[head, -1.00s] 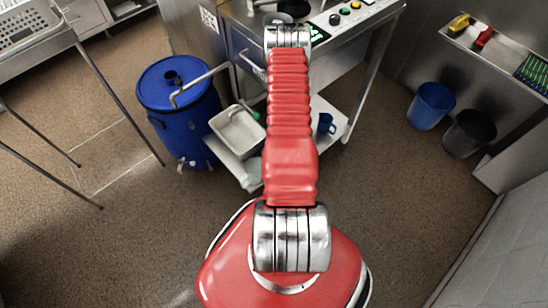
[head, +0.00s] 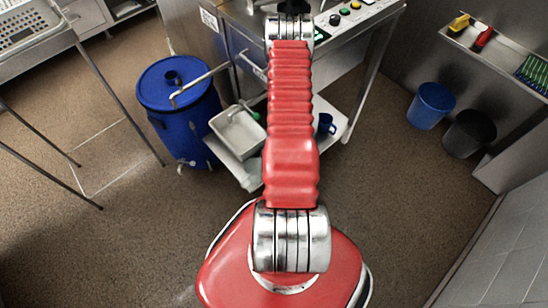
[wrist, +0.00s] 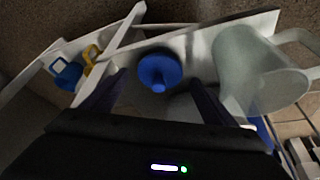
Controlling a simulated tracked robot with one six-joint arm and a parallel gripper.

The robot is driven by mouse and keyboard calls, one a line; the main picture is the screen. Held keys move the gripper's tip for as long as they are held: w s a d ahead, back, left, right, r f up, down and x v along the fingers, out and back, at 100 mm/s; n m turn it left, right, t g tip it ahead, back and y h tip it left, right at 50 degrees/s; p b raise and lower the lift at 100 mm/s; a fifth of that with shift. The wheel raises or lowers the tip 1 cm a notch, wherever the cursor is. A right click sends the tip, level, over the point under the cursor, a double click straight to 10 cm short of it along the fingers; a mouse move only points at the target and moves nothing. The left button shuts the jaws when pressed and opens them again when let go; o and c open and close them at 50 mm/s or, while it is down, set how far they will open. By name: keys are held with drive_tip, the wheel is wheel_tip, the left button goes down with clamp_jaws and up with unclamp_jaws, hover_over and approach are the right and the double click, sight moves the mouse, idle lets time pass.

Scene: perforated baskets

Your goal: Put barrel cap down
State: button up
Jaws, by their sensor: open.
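The barrel cap (wrist: 158,72) is a round blue disc with a small knob, seen in the wrist view. It lies in a white tray-like holder (wrist: 190,42), between the fingertips of my gripper (wrist: 158,79) as the picture shows it. My gripper is open, its two dark fingers apart on either side of the cap, and no contact shows. I cannot tell how far the fingertips are above it. The blue barrel (head: 180,120) stands on the floor in the head view, with a dark opening in its lid. My gripper is out of the head view.
In the wrist view a translucent jug (wrist: 250,70) stands right of the cap, and blue (wrist: 66,74) and yellow (wrist: 92,57) items lie left. In the head view a steel bench (head: 340,40) is ahead; blue (head: 431,106) and black (head: 469,133) buckets stand right.

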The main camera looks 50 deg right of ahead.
drive_tip(key=v, duration=0.9)
idle(0.8)
drive_tip(key=w+a+r+n, duration=0.1)
drive_tip(key=w+r, duration=0.4)
drive_tip(key=r, duration=0.3)
drive_tip(key=w+a+r+n, duration=0.1)
drive_tip(key=w+r, duration=0.4)
drive_tip(key=r, duration=0.3)
drive_tip(key=w+a+r+n+t, duration=0.1)
drive_tip(key=w+a+r, duration=0.1)
drive_tip(key=a+r, duration=0.4)
drive_tip(key=w+a+r+n, duration=0.15)
drive_tip(key=a+r, duration=0.25)
drive_tip(key=r, duration=0.5)
drive_tip(key=s+a+r+n+y, duration=0.1)
drive_tip(key=s+a+r, duration=0.1)
drive_tip(key=a+r, duration=0.95)
drive_tip(key=s+a+r+n+t+y, duration=0.1)
drive_tip(key=s+a+r+n, duration=0.1)
drive_tip(key=s+a+r, duration=0.7)
drive_tip(key=shift+s+a+y, duration=0.4)
drive_tip(key=shift+s+a, duration=0.1)
drive_tip(key=shift+a, duration=0.4)
drive_tip(key=shift+n, duration=0.25)
